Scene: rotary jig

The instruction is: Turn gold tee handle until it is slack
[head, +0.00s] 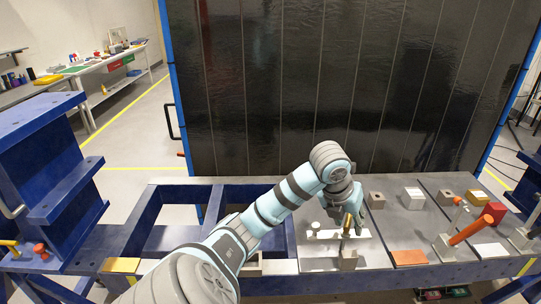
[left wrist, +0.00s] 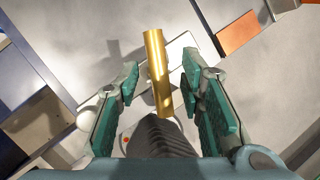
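The gold tee handle (head: 347,222) stands over a pale plate on the bench, partly hidden by my left gripper in the head view. In the left wrist view its gold bar (left wrist: 158,75) runs nearly upright in the picture, between my fingers. My left gripper (head: 346,208) is over the handle, its fingers pointing down. In the left wrist view my left gripper (left wrist: 161,82) is open, with a gap on each side of the bar. A dark grey ribbed part (left wrist: 158,135) shows below the bar. My right gripper is not in view.
The pale plate (head: 318,254) lies on the blue-framed bench. A dark panel (head: 300,90) stands behind.

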